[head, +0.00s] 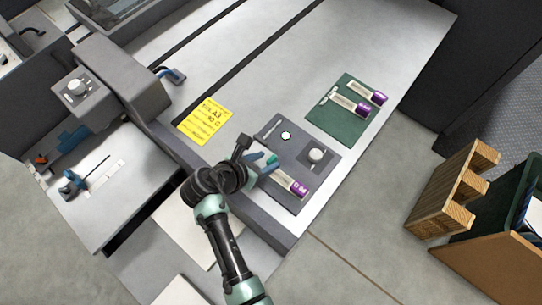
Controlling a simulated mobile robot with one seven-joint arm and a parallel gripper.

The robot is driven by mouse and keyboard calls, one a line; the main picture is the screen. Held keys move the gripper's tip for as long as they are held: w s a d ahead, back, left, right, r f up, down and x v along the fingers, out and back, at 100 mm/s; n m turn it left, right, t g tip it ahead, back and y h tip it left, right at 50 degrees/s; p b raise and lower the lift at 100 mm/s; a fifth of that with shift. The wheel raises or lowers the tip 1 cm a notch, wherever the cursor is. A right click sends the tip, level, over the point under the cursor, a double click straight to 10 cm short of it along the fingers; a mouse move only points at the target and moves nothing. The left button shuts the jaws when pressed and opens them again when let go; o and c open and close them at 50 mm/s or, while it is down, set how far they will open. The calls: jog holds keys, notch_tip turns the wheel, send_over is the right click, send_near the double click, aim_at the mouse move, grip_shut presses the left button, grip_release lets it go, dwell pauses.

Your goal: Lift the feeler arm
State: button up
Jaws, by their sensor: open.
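No part is plainly marked as the feeler arm. A blue-handled piece (71,184) with a thin dark rod lies on the grey surface at the left, beside a pale strip (104,178). A blue lever (172,75) shows at the end of the grey housing, upper left. My gripper (265,162) is open at the left edge of a dark control panel (278,122), well to the right of the blue-handled piece. The blue and green parts around its tips are small, and I cannot tell whether it touches anything.
The panel carries a lit button (286,135), a white knob (316,156) and a purple-ended tube (297,186) near my gripper. Two similar tubes lie on a green mat (325,121). A yellow note (204,120) lies left.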

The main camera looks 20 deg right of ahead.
aim_at(271, 159)
jog(key=shift+x, duration=2)
grip_shut()
